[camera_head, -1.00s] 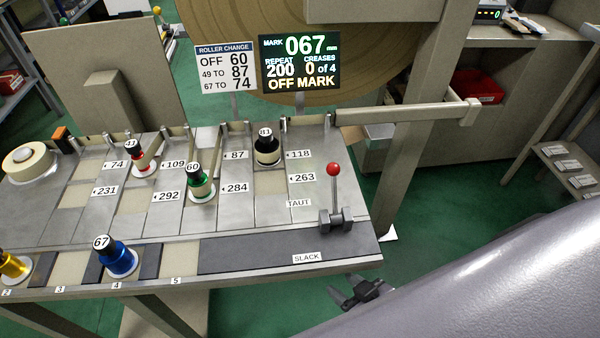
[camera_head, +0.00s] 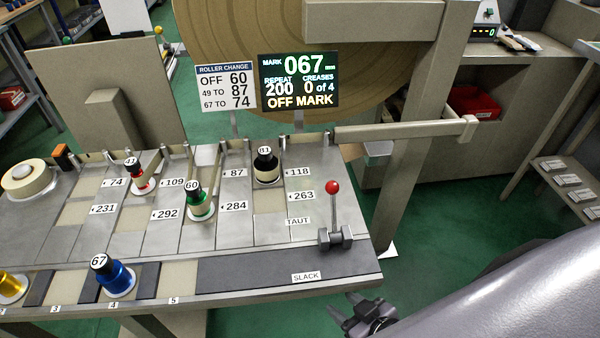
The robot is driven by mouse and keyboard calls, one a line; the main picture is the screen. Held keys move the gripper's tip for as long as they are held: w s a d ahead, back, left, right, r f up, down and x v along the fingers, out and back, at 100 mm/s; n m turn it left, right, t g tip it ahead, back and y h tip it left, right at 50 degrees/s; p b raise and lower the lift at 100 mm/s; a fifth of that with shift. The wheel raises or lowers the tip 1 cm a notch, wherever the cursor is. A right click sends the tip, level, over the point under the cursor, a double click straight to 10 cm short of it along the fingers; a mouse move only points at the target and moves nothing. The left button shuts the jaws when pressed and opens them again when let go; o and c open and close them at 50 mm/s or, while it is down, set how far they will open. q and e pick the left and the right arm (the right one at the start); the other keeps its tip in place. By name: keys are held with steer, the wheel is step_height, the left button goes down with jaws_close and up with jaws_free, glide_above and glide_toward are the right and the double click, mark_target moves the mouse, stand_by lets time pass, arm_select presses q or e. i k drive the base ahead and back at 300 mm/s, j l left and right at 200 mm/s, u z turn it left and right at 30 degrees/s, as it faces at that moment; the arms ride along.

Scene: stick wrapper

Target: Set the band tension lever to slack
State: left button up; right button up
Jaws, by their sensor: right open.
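The band tension lever (camera_head: 334,212) stands at the right end of the machine table, a thin rod with a red ball on top and a dark grey pivot at its base. It is nearly upright, leaning slightly away toward the TAUT label (camera_head: 298,221). The SLACK label (camera_head: 306,277) lies on the dark strip at the table's near edge. My right gripper (camera_head: 352,312) is open and empty, below and in front of the table's near right edge, apart from the lever. My right arm covers the lower right. My left gripper does not show.
Rollers stand on the table: red (camera_head: 137,177), green (camera_head: 199,204), black (camera_head: 266,166) and blue (camera_head: 116,277). A display (camera_head: 299,81) reads OFF MARK. A horizontal bar (camera_head: 405,130) extends behind the lever. Open floor lies right of the table.

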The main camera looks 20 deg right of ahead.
mark_target(332, 186)
steer(key=k+l, duration=0.15)
steer(key=l, duration=0.25)
steer(key=k+l, duration=0.1)
steer(key=l, duration=0.25)
steer(key=l+u, duration=0.1)
steer(key=l, duration=0.45)
